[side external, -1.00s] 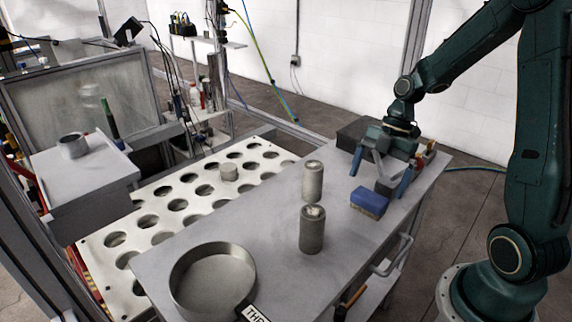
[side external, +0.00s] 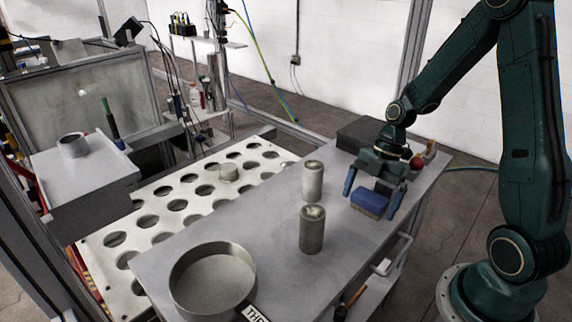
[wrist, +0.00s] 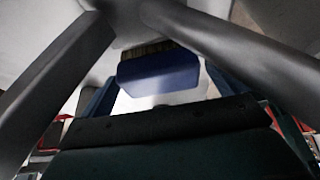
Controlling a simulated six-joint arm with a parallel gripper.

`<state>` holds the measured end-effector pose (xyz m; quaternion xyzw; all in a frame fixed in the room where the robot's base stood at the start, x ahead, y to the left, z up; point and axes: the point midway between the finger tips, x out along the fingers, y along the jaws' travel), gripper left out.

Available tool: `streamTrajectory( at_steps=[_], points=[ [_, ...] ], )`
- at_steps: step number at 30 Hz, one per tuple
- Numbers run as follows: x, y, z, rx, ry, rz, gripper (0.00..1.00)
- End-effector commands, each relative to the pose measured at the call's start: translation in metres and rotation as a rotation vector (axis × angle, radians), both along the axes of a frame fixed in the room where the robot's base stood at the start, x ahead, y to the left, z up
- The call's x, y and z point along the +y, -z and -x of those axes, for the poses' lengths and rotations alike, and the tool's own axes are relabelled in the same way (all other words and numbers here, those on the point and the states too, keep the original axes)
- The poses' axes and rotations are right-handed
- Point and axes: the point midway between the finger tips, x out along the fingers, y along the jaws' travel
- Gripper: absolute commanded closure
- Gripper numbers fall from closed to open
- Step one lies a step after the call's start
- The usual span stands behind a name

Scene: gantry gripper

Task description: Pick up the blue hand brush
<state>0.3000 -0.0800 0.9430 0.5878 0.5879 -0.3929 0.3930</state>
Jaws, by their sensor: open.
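The blue hand brush (side external: 370,202) lies on the grey table (side external: 290,275) near its right edge. In the wrist view the brush (wrist: 158,76) shows its blue body, with dark bristles along the upper edge. My gripper (side external: 370,203) is open, with one blue-tipped finger to the left of the brush and the other to its right. The fingers look level with the brush or just above it; contact is not clear. In the wrist view, the dark gripper bars frame the brush from both sides.
Two grey cylinders (side external: 312,230) stand left of the brush. A round pan (side external: 213,280) sits at the table's front left. A dark box (side external: 360,135) and a red round object (side external: 416,163) are behind my gripper. A white plate with holes (side external: 190,205) lies left of the table.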

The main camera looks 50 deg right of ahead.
Motion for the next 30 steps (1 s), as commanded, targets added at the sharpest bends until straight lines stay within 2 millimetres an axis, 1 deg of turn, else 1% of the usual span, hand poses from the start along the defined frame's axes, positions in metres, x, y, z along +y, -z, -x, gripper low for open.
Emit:
streamTrajectory(
  at_steps=[5, 6, 8, 9, 11, 12, 23, 26, 30],
  points=[
    [0.000, 0.000, 0.000, 0.000, 0.000, 0.000, 0.00],
    [0.000, 0.000, 0.000, 0.000, 0.000, 0.000, 0.08],
    [0.000, 0.000, 0.000, 0.000, 0.000, 0.000, 0.20],
    [0.000, 0.000, 0.000, 0.000, 0.000, 0.000, 0.28],
    [0.000, 0.000, 0.000, 0.000, 0.000, 0.000, 0.39],
    [0.000, 0.000, 0.000, 0.000, 0.000, 0.000, 0.47],
    [0.000, -0.002, 0.000, -0.001, 0.000, 0.000, 0.47],
    [0.000, -0.005, 0.000, -0.001, 0.000, 0.000, 0.47],
    [0.000, -0.014, -0.001, -0.003, 0.001, 0.000, 0.47]
  ],
)
